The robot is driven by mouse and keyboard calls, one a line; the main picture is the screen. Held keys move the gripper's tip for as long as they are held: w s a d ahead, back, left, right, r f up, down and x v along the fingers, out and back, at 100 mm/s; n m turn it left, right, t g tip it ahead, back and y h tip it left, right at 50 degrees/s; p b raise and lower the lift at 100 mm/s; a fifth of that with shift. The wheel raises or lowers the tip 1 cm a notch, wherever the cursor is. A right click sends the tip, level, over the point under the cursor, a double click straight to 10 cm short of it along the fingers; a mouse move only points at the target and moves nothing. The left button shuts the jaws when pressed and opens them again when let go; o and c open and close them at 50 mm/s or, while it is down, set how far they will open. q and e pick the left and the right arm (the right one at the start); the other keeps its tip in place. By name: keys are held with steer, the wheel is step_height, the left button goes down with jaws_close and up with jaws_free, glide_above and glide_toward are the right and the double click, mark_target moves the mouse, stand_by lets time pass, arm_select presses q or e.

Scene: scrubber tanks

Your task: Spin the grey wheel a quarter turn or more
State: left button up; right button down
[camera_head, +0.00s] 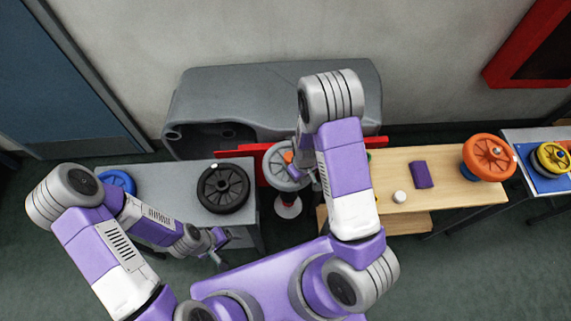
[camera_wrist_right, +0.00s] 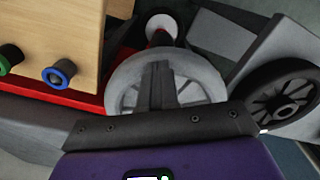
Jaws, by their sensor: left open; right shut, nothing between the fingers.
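The grey wheel (camera_head: 273,158) stands at the centre back of the head view, in front of a red bar, with a small orange patch on it. My right arm hides part of it. In the right wrist view the grey wheel (camera_wrist_right: 203,72) shows its pale rim and spokes. My right gripper (camera_wrist_right: 158,72) is shut and empty, its fingers overlapping the wheel's face in that view; I cannot tell if they touch it. My left gripper (camera_head: 220,250) is open and empty at the lower left, in front of the grey table, away from the wheel.
A black wheel (camera_head: 223,188) and a blue wheel (camera_head: 118,182) are on the grey table (camera_head: 160,172). The wooden table on the right carries a purple block (camera_head: 421,174), a white cylinder (camera_head: 399,197) and an orange wheel (camera_head: 488,157). A grey tank (camera_head: 240,95) stands behind.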

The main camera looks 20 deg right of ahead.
steer(key=shift+d, duration=0.3)
step_height(320, 180, up, 7)
steer(key=p, duration=0.5)
steer(key=shift+p, duration=0.3)
steer(key=shift+a+f, duration=0.1)
steer(key=shift+f, duration=0.05)
stand_by(0.4)
steer(key=s+a+f+m+y+b, duration=0.2)
steer(key=s+a+f+b, duration=0.3)
steer(key=f, duration=0.3)
steer(key=s+a+f+m+y+b, duration=0.2)
steer(key=s+a+f+m+b, duration=0.1)
steer(key=s+a+f+b, duration=0.3)
step_height(320, 180, down, 3)
steer(key=shift+s+a+r+t, duration=0.2)
steer(key=shift+a+t, duration=0.1)
